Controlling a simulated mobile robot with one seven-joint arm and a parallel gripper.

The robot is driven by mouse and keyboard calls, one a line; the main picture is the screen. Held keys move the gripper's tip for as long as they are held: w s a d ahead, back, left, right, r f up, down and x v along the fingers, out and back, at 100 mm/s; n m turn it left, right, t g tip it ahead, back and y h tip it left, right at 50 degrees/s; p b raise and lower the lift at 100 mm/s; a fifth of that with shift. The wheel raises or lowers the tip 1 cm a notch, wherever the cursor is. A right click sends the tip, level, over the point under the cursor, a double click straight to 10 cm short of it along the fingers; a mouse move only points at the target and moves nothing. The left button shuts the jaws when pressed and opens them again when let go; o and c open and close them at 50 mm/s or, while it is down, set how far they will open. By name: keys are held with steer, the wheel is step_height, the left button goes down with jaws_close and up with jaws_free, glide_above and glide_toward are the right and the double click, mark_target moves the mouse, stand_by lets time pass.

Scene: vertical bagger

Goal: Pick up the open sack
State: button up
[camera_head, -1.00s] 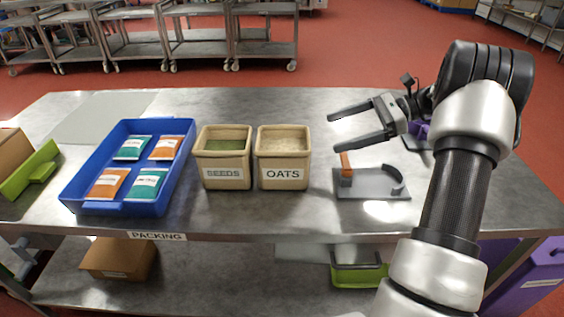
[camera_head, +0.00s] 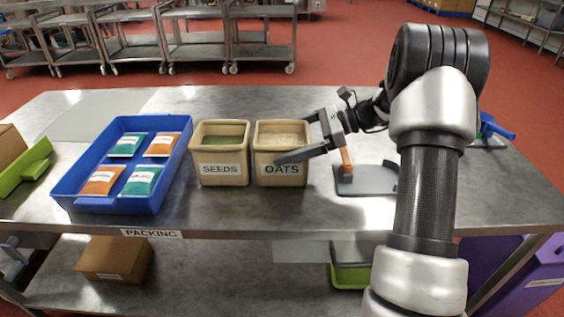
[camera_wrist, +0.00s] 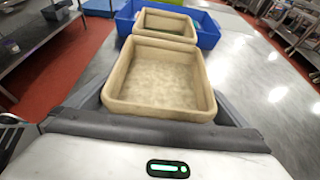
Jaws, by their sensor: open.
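Two tan, square, open-topped sacks stand upright side by side on the steel table. The one labelled OATS (camera_head: 281,181) is filled with pale oats, and the one labelled SEEDS (camera_head: 222,181) has green contents. My gripper (camera_head: 292,139) is open at the right side of the OATS sack, with one finger across its front and the other toward its back edge. In the wrist view the OATS sack (camera_wrist: 158,112) lies ahead between the fingers, and the SEEDS sack (camera_wrist: 165,34) is beyond it. I cannot tell whether the fingers touch the sack.
A blue tray (camera_head: 112,204) with several orange and teal packets is left of the sacks. A grey plate stand (camera_head: 366,181) with an orange post is close on the right, below my wrist. A green scoop-like item (camera_head: 25,168) lies far left. The table front is clear.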

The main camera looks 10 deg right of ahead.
steer(key=shift+w+a+f, duration=0.2)
steer(key=shift+a+f, duration=0.1)
steer(key=shift+a, duration=0.35)
steer(key=shift+c, duration=0.4)
steer(key=shift+r, duration=0.1)
steer(key=c, duration=1.7)
